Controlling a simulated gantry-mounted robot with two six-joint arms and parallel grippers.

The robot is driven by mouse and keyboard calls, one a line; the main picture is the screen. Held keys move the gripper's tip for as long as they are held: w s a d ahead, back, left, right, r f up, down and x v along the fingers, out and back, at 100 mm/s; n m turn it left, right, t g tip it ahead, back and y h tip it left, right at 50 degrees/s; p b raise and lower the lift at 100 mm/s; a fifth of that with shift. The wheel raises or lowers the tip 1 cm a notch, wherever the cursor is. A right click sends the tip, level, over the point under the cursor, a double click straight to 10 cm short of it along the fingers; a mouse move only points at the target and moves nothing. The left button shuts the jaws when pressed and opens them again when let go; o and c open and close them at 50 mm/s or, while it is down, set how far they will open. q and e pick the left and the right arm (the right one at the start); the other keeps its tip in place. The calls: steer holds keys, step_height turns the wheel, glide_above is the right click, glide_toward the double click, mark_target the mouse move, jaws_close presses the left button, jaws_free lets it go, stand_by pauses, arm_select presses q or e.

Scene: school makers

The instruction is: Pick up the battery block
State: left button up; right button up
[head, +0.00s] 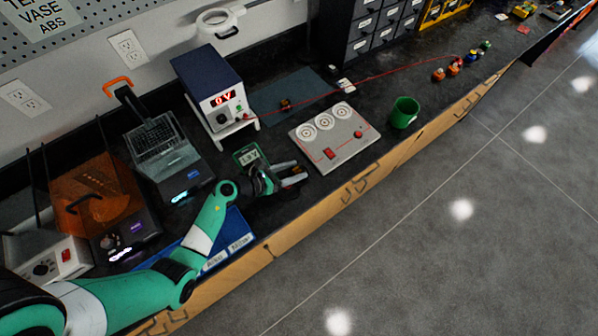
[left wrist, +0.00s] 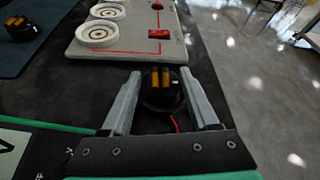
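My left gripper (head: 298,175) is low over the black bench, in front of the white circuit board. In the left wrist view its two grey fingers (left wrist: 160,96) are apart. A black block with orange cells (left wrist: 161,88), which looks like a battery block, sits between them with small gaps visible on both sides. A red wire shows below it. In the head view this block is mostly hidden by the gripper. A similar dark block with orange parts (head: 285,104) lies on the dark mat; it also shows in the left wrist view (left wrist: 21,28). My right gripper is not in view.
The white board (head: 347,148) with round sockets lies just beyond the gripper. A green cup (head: 404,113) stands right of the board. The bench's front edge is close by.

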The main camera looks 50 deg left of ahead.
mark_target(294, 173)
arm_select(q)
jaws_close()
steer(key=r+p, duration=0.3)
steer(key=r, duration=0.1)
steer(key=shift+d+r, duration=0.2)
steer(key=s+d+r+p, duration=0.6)
steer(key=d+r+p, duration=0.2)
steer(key=d, duration=0.4)
steer(key=shift+d+r+p, duration=0.15)
steer(key=shift+r+p, duration=0.15)
steer(key=shift+p, duration=0.55)
